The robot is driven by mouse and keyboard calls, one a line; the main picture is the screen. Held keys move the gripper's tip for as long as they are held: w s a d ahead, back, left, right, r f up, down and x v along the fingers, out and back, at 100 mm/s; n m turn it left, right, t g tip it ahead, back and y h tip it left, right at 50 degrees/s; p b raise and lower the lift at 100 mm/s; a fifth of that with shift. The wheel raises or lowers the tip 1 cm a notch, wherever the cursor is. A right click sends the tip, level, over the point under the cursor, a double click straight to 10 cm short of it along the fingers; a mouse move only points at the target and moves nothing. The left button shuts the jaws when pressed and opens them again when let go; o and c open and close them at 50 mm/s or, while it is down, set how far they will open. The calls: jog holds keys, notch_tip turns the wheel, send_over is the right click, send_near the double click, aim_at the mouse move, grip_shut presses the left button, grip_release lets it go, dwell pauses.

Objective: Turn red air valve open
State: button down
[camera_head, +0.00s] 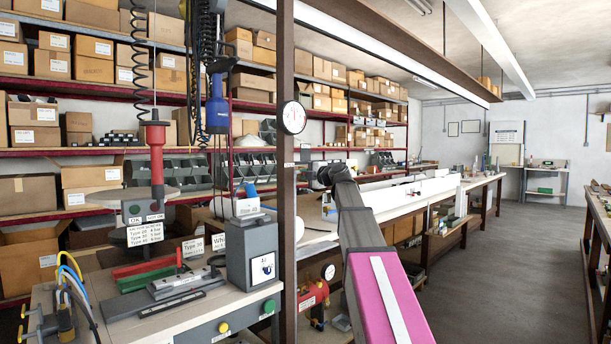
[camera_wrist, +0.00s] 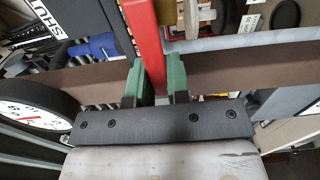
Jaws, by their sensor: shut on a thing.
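The red valve handle (camera_wrist: 146,35) is a flat red bar in the wrist view, running from the top edge down between my green fingers. My gripper (camera_wrist: 154,82) is shut on this bar, with one finger on each side. A black plate (camera_wrist: 88,22) with an upside-down label reading SHUT lies left of the handle. The lower end of the handle is partly hidden between the fingers. In the head view I cannot make out the valve handle or my fingers; my arm reaches up from the bottom.
A round white gauge (camera_wrist: 28,122) is close at the left in the wrist view; a gauge (camera_head: 293,117) also shows on the brown post (camera_head: 287,200). A grey pipe (camera_wrist: 245,43) runs right of the handle. A red driver (camera_head: 157,150) and blue driver (camera_head: 217,108) hang over the workbench.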

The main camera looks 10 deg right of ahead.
jog(key=c, duration=1.1)
grip_release()
jog(key=v, duration=1.1)
jog(key=shift+a, duration=0.1)
